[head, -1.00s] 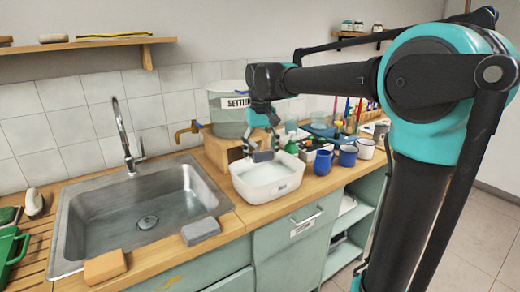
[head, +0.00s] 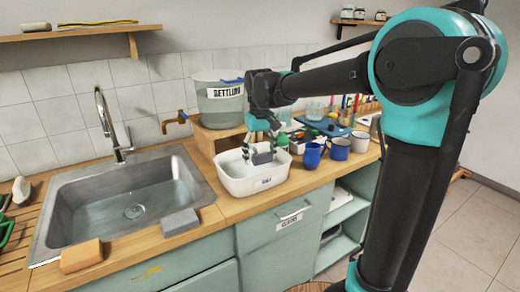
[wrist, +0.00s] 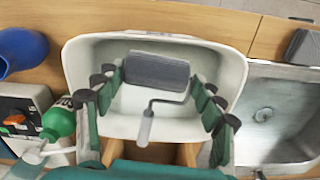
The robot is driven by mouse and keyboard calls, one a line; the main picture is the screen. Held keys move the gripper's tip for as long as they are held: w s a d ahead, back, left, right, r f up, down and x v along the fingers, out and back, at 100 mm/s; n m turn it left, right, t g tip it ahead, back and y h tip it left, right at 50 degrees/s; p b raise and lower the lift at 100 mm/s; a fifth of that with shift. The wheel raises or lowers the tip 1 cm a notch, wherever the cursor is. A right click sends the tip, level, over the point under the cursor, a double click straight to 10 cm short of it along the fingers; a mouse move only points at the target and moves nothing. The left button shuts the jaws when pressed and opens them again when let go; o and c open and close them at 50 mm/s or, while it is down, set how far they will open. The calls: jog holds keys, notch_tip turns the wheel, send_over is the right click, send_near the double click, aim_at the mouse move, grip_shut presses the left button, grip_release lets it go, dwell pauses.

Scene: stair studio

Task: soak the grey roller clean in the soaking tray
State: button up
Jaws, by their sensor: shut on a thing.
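The grey roller (wrist: 158,72) is held between the fingers of my gripper (wrist: 160,88), with its bent handle pointing toward the bottom of the wrist view. The white soaking tray (head: 232,185) stands on the wooden counter right of the sink and holds clear liquid. In the head view my gripper (head: 262,142) points down over the tray, with the roller (head: 263,158) at about rim height near its back right. The tray (wrist: 75,80) lies around and below the roller in the wrist view. I cannot tell whether the roller touches the liquid.
A metal sink (head: 125,200) is to the left, with a grey block (head: 180,221) and an orange sponge (head: 80,256) on its front edge. A settling bucket (head: 218,100) stands behind the tray. Blue mugs (head: 312,155) and a green bottle (wrist: 58,122) stand close beside the tray.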

jog(key=shift+f, duration=4.05)
jog(key=shift+r, duration=0.15)
jog(key=shift+r, duration=5.55)
jog(key=shift+r, duration=2)
